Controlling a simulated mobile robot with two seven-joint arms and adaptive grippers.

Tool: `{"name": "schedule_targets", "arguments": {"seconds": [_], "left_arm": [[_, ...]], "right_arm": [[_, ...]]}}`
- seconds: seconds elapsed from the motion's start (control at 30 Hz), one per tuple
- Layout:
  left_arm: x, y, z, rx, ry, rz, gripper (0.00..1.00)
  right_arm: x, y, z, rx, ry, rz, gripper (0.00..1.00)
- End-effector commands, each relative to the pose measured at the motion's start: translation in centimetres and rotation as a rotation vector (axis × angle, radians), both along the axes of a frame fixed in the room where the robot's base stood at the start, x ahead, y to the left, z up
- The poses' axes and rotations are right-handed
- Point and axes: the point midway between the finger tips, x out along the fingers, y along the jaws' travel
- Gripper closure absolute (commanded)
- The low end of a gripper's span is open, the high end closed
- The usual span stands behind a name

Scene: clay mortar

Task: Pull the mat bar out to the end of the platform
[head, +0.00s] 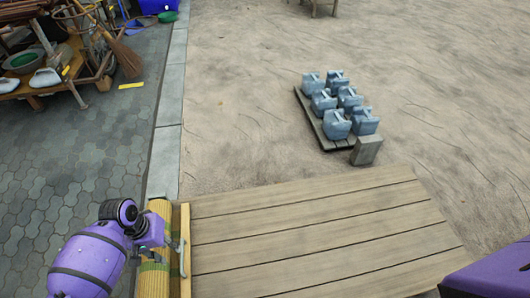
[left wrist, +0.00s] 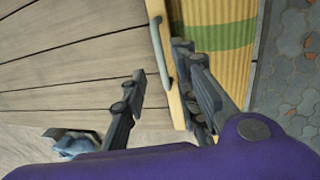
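The rolled yellow mat with green bands (head: 155,277) lies along the left edge of the plank platform (head: 320,235). The pale wooden mat bar (head: 186,262) runs along the roll's platform side and carries a grey handle (head: 180,256). My left gripper (head: 172,243) is over the roll at the handle. In the left wrist view its fingers (left wrist: 160,62) are spread, with the handle (left wrist: 163,55) in line with the gap between them. The mat (left wrist: 215,60) and bar (left wrist: 172,70) show beside them. I cannot tell whether a finger touches the handle. My right gripper is out of view.
A cluttered wooden cart (head: 45,80) and broom (head: 124,55) are at upper left. The platform's top is bare.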

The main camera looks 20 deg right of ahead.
Motion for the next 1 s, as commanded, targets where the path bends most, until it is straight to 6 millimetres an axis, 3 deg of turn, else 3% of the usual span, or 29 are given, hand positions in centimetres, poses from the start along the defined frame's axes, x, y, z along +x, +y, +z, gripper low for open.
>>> {"name": "schedule_targets", "arguments": {"seconds": [0.2, 0.4, 0.77, 1.0], "left_arm": [[-0.3, -0.7, -3.8, 0.000, 0.004, -0.001, 0.72], [-0.4, -1.3, -6.3, -0.001, 0.002, 0.000, 0.72], [-0.3, -1.4, -6.9, -0.001, -0.002, -0.001, 0.72], [-0.3, -1.4, -6.9, -0.001, -0.001, -0.001, 1.00]], "right_arm": [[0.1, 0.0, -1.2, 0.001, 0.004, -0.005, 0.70], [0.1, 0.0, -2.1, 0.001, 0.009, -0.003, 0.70], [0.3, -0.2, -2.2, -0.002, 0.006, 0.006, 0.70], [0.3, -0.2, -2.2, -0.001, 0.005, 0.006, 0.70]]}}
